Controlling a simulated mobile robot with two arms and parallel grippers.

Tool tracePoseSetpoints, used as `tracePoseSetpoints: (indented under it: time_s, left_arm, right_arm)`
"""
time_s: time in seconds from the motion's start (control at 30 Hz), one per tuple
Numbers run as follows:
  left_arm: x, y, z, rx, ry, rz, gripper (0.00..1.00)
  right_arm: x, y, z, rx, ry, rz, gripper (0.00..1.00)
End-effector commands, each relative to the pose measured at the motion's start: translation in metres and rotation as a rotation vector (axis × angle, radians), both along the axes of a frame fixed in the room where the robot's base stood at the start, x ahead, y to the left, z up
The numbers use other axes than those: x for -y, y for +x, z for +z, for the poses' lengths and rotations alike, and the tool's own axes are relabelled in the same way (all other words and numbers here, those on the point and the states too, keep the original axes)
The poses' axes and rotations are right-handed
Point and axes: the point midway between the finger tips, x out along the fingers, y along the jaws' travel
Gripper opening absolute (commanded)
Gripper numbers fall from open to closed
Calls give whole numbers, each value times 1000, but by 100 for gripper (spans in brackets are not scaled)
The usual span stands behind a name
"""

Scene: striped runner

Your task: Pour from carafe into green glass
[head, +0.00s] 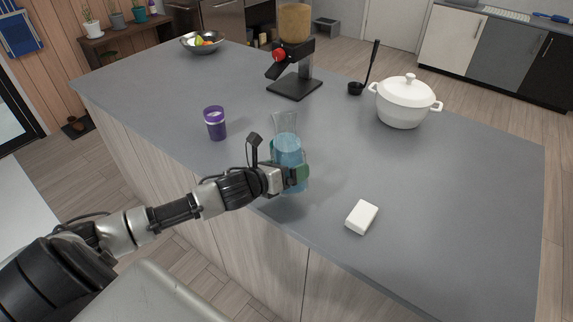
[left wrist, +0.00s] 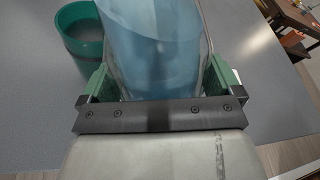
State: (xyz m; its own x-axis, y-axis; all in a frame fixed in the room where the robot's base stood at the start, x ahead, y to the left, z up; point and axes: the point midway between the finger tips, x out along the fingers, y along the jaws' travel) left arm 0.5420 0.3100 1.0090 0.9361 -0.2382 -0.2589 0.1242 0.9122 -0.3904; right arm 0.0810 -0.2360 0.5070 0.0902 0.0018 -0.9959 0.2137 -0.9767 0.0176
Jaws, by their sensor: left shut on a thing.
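The clear carafe (head: 286,125) holds blue liquid and stands about upright near the counter's front edge in the head view. My left gripper (head: 296,176) is shut around its lower body; I cannot tell if its base touches the counter. In the left wrist view the carafe (left wrist: 155,45) fills the space between the green-padded fingers (left wrist: 158,88). The green glass (left wrist: 75,42) stands upright close beside the carafe, on its left in the left wrist view. In the head view I cannot separate the glass from the green finger pads. My right gripper is not in view.
A purple cup (head: 216,125) stands to the left and a white block (head: 362,217) lies to the right. A white lidded pot (head: 405,105), a black ladle (head: 357,87), a grinder (head: 294,82) and a fruit bowl (head: 202,43) stand farther back.

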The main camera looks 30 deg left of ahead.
Motion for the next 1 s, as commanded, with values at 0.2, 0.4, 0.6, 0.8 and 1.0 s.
tracePoseSetpoints:
  time_s: [0.2,0.4,0.6,0.8,1.0]
  left_arm:
    - [0,1,3,6,-1,-1,38]
    - [0,1,3,6,-1,-1,38]
    - [1,0,5,-7,-14,-2,38]
    - [4,-3,6,-31,-38,-2,38]
    - [6,-5,5,-53,-60,-1,38]
  right_arm:
    - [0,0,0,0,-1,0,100]
    - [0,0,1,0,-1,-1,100]
    - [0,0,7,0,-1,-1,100]
    - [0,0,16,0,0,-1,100]
    - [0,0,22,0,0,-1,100]
